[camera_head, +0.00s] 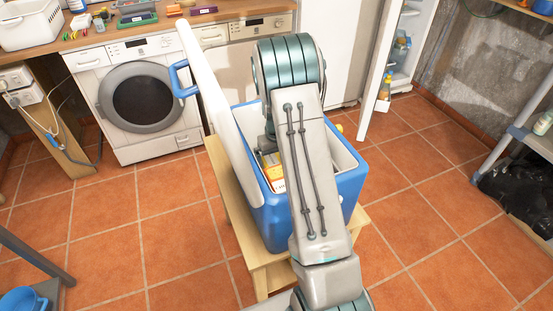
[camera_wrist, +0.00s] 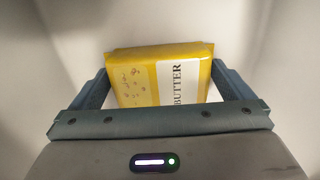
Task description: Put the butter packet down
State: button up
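The butter packet (camera_wrist: 150,77), yellow with a white label reading BUTTER, sits between the two fingers of my gripper (camera_wrist: 160,68) in the wrist view. The fingers touch it at its left and right ends, so my gripper is shut on it. Pale walls surround it. In the head view my arm reaches down into a blue cooler box (camera_head: 272,222) with a white inside, and a yellow and white part of the packet (camera_head: 273,175) shows beside my arm. I cannot tell whether the packet touches the cooler's floor.
The cooler stands on a wooden stool (camera_head: 262,263), its white lid (camera_head: 222,110) with a blue handle raised on the left. A washing machine (camera_head: 140,97) and a laden counter are behind. An open fridge door (camera_head: 379,70) stands behind right. The tiled floor around is mostly clear.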

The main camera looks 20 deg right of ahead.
notch_tip(320, 180, up, 12)
jog(key=shift+r+p, duration=0.2)
jog(key=shift+p, duration=0.25)
